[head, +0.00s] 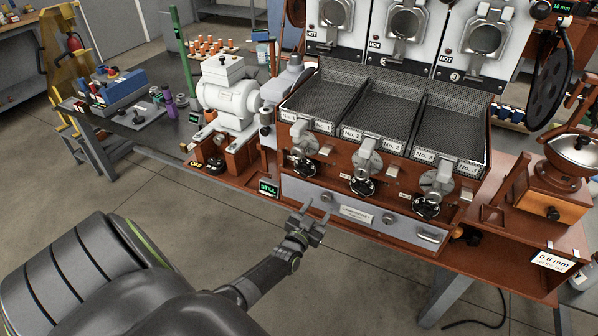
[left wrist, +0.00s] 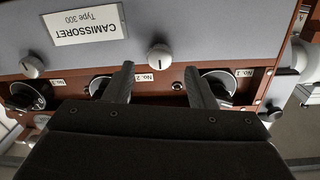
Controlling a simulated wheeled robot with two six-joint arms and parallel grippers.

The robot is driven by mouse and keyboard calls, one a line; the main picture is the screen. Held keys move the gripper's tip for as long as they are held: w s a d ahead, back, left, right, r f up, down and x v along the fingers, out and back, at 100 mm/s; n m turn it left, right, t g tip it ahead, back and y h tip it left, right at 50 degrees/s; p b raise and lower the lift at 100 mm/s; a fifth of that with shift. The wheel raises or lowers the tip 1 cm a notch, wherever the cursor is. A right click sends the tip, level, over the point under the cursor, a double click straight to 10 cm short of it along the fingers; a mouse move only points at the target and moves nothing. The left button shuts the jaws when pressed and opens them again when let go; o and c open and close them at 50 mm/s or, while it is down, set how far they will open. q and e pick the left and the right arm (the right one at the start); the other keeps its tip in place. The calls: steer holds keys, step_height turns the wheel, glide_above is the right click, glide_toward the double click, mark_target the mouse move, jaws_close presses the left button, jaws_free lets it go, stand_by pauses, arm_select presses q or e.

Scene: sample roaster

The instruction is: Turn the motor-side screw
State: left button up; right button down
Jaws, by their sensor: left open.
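The motor-side screw (head: 327,197) is a small light knob on the grey front panel (head: 300,190), on the side towards the white motor (head: 230,97). In the left wrist view, which is upside down, the screw (left wrist: 160,57) has a dark slot mark. A similar knob (head: 388,218) sits on the panel's other side and also shows in the wrist view (left wrist: 32,66). My left gripper (head: 309,221) is open and empty in front of the panel. Its fingertips (left wrist: 159,70) appear either side of the screw; contact is not visible. My right gripper is not in view.
Dark knobs (head: 304,166) marked No. 1 to No. 3 line the edge above the panel. A nameplate (head: 356,214) lies between the two screws. A green "STILL" display (head: 268,188) stands at left. A drawer handle (head: 428,236) juts out at right. Open floor lies in front.

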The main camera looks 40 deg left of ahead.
arm_select(q)
steer(key=s+d, duration=0.2)
steer(key=s, duration=1.1)
steer(key=shift+s+d+b, duration=0.25)
steer(key=shift+d+b, duration=0.05)
steer(key=s+d+f+g+h, duration=0.1)
steer(key=s+f+g, duration=0.3)
steer(key=s+f, duration=0.55)
steer(key=s+d+f+g+h, duration=0.1)
steer(key=s+f+g, duration=0.4)
steer(key=f, duration=0.9)
steer(key=s+d+f+g, duration=0.1)
steer(key=s+f+g, duration=0.2)
steer(key=s, duration=0.8)
steer(key=s+d+f+g, duration=0.1)
steer(key=s+f+g, duration=0.3)
steer(key=s, duration=0.6)
step_height(320, 180, down, 3)
steer(key=shift+s+d+r, duration=0.1)
steer(key=shift+s+d, duration=0.05)
steer(key=shift+s, duration=0.2)
